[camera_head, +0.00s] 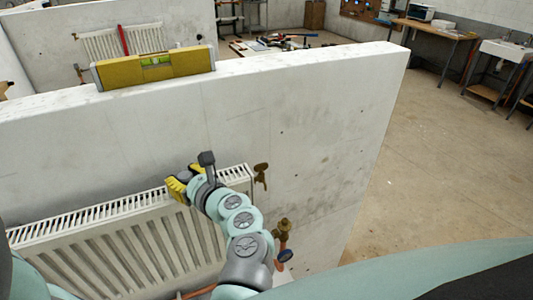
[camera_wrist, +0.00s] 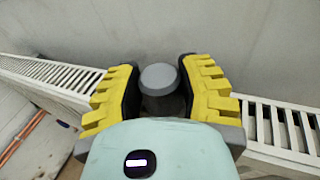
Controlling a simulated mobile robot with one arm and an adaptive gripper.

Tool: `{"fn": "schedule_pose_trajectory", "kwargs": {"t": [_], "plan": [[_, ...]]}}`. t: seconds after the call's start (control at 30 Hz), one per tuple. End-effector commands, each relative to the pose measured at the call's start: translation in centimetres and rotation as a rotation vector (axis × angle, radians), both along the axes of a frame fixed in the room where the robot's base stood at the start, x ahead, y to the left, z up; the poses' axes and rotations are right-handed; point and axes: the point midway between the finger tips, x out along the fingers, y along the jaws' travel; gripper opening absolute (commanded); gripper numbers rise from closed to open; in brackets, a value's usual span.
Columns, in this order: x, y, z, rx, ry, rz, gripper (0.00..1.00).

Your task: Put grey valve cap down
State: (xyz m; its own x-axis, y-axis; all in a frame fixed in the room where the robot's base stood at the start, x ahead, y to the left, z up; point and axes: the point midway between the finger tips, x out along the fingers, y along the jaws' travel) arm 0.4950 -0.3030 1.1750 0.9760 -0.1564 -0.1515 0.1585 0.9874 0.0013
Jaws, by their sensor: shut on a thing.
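The grey valve cap (camera_wrist: 159,78) sits between the yellow-and-black fingers of my gripper (camera_wrist: 160,95) in the wrist view. My gripper is shut on it. In the wrist view the radiator's top grille (camera_wrist: 285,128) runs behind and to both sides of the fingers. I cannot tell whether the cap touches the grille.
A yellow spirit level (camera_head: 155,68) lies on top of the white partition wall (camera_head: 330,120). A brass key-like fitting (camera_head: 261,173) is on the wall right of the radiator, and a brass valve (camera_head: 283,228) with copper pipe is below it. Open floor (camera_head: 410,150) lies right of the partition.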

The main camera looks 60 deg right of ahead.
Motion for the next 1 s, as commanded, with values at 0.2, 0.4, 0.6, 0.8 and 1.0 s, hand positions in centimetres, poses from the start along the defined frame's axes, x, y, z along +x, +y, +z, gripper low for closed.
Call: {"fn": "schedule_pose_trajectory", "kwargs": {"t": [0.2,0.4,0.6,0.8,1.0], "plan": [[-0.11,-0.08,-0.26,0.001,0.0,-0.003,0.26],[-0.06,-0.05,-0.23,0.001,-0.002,-0.001,0.49],[-0.02,-0.02,-0.23,0.001,-0.001,0.0,0.67],[0.0,-0.01,-0.21,0.0,-0.001,0.0,0.67],[-0.55,-0.05,-0.06,-0.002,0.0,-0.004,0.67]]}}
